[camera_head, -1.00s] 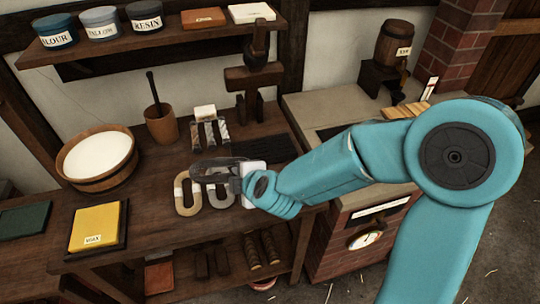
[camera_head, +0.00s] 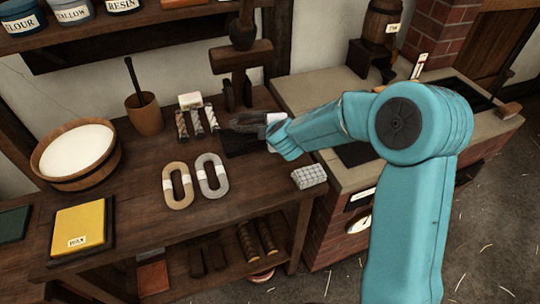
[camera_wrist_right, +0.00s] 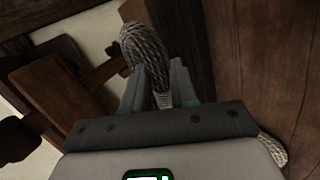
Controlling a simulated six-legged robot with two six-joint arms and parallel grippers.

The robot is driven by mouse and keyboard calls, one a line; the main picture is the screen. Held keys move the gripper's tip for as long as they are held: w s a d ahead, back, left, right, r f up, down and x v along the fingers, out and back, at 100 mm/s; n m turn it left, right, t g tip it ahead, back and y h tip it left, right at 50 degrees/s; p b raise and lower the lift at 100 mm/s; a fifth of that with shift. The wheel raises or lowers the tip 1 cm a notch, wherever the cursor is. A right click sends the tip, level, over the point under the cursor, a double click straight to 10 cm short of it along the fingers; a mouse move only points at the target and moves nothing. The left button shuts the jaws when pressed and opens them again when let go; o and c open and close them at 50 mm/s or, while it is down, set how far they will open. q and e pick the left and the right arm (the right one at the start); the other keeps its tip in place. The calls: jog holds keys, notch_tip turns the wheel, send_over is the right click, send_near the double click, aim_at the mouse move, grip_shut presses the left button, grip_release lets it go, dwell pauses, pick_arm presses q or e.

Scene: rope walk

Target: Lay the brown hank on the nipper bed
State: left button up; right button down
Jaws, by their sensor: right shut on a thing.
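My right gripper (camera_head: 272,122) is shut on a dark grey-brown rope hank (camera_head: 245,124), taken as the brown hank. In the right wrist view, the hank (camera_wrist_right: 145,45) loops up past the fingers, with a pale band between them. The gripper holds it over or just above a dark flat bed (camera_head: 238,146), seemingly the nipper bed, at the back right of the bench; contact cannot be told. In the wrist view this dark bed (camera_wrist_right: 180,35) lies beneath the gripper. My left gripper is not in view.
A tan hank (camera_head: 177,186) and a grey hank (camera_head: 212,175) lie mid-bench. Behind the bed stands a wooden post frame (camera_head: 240,62). Small rope samples (camera_head: 198,122), a brown cup (camera_head: 146,115), a white-filled tub (camera_head: 75,155), a wax block (camera_head: 80,226) and a checked cloth (camera_head: 309,176) surround it.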

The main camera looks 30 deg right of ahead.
notch_tip(320, 180, down, 6)
jog(key=shift+f+b, duration=0.15)
jog(key=shift+b, duration=1)
jog(key=shift+d+f, duration=0.1)
jog(key=shift+f, duration=0.35)
jog(key=shift+r, duration=0.1)
jog(key=c, duration=1.3)
grip_release()
jog(key=shift+f, duration=0.2)
jog(key=o, duration=0.4)
jog(key=shift+r, duration=0.1)
